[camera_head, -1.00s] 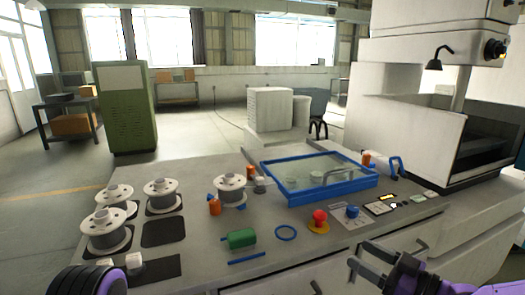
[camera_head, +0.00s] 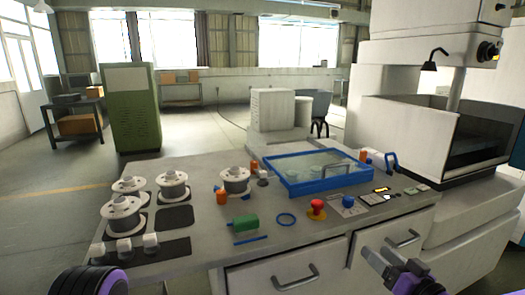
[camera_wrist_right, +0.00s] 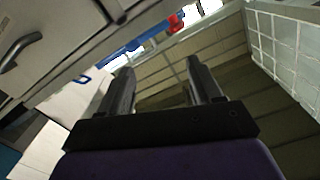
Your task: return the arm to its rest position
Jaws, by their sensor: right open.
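My right gripper (camera_head: 372,262) is at the lower right of the head view, in front of the bench's drawer fronts. In the right wrist view its two dark fingers (camera_wrist_right: 160,85) stand apart with nothing between them. The purple part of my right arm is at the bottom edge of the head view. Part of my left arm, black and purple, shows at the lower left corner of the head view. My left gripper itself is not visible.
The grey bench (camera_head: 190,248) carries several wire spools (camera_head: 122,215), a blue-framed glass lid (camera_head: 318,172), a green cylinder (camera_head: 243,222) and a red button (camera_head: 317,207). Drawer handles (camera_head: 296,278) stick out at the front. A white machine (camera_head: 425,120) stands at the right.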

